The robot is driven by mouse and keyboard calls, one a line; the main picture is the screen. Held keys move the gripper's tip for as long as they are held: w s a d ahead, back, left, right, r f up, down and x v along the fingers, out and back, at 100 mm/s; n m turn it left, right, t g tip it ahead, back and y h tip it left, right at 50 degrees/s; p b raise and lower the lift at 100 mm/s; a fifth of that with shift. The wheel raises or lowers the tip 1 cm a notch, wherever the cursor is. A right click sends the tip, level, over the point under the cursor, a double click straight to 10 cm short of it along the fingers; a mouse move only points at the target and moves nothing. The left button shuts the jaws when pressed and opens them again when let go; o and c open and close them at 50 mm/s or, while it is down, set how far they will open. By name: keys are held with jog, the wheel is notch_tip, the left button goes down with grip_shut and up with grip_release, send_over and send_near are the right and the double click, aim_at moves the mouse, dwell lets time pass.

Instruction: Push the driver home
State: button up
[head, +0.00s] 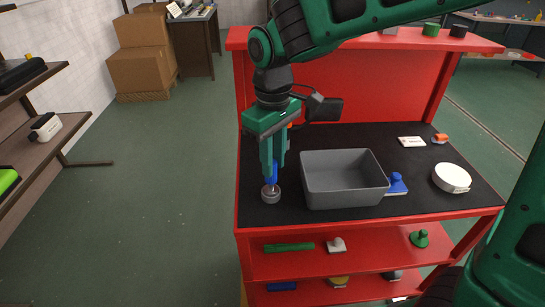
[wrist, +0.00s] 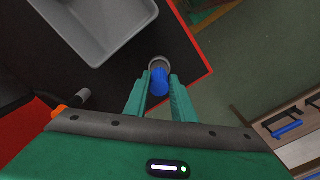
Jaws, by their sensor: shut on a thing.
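The driver (head: 272,178) has a blue handle and stands about upright near the left front corner of the cart's black top. My gripper (head: 273,168) points down from above and is shut on the blue handle. The driver's lower end meets a round grey holder (head: 270,195) on the black surface; how deep it sits in it cannot be told. In the wrist view the blue driver (wrist: 159,82) is between the two green fingers, with the grey holder (wrist: 160,63) just beyond it.
A grey bin (head: 344,198) stands close right of the holder. A blue-handled tool (head: 397,183), a white round item (head: 451,178), a white label-like piece (head: 412,141) and an orange item (head: 440,138) lie further right. The red cart (head: 345,230) has lower shelves holding several items.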

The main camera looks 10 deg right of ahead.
jog(key=o, duration=1.1)
jog(key=shift+o, duration=0.2)
notch_tip(320, 180, up, 11)
jog(key=d+f+m, duration=0.2)
jog(key=d+m, duration=0.1)
jog(key=d, duration=0.8)
jog(key=s+d+f+m, duration=0.3)
jog(key=s+d+m, duration=0.15)
jog(key=d, duration=0.45)
jog(key=s+d+f+m, duration=0.25)
jog(key=s+d, duration=0.25)
jog(key=d, duration=0.4)
jog(key=s+d+f+m, duration=0.5)
jog(key=s+d, duration=0.1)
jog(key=s, duration=0.4)
jog(key=shift+s, duration=0.3)
